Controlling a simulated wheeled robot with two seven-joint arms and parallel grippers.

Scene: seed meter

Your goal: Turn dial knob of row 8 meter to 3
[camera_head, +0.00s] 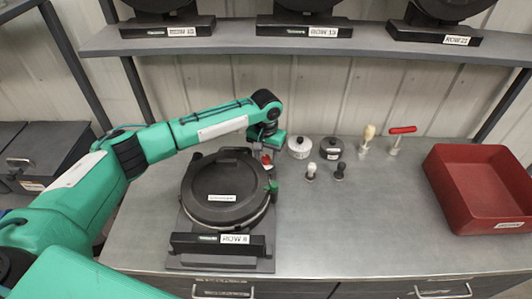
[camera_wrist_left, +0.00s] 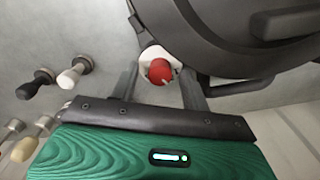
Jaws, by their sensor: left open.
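The row 8 meter (camera_head: 222,190) is a round black housing on a grey base on the bench, with a "ROW 8" label (camera_head: 240,239) at its front. Its red dial knob (camera_head: 266,159) sits on the far right edge of the housing. In the left wrist view the red knob (camera_wrist_left: 160,71) stands on a white dial plate (camera_wrist_left: 152,53). My left gripper (camera_head: 267,151) is over the knob. In the wrist view its open fingers (camera_wrist_left: 160,85) lie on either side of the knob, with gaps visible. The dial's numbers are not readable. My right gripper is not in view.
Right of the meter stand a white cap (camera_head: 299,147), a black cap (camera_head: 331,148), two small knobs (camera_head: 325,171) and two handled tools (camera_head: 384,141). A red tray (camera_head: 483,187) is at the right. A shelf (camera_head: 300,38) with more meters runs above. The front right bench is clear.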

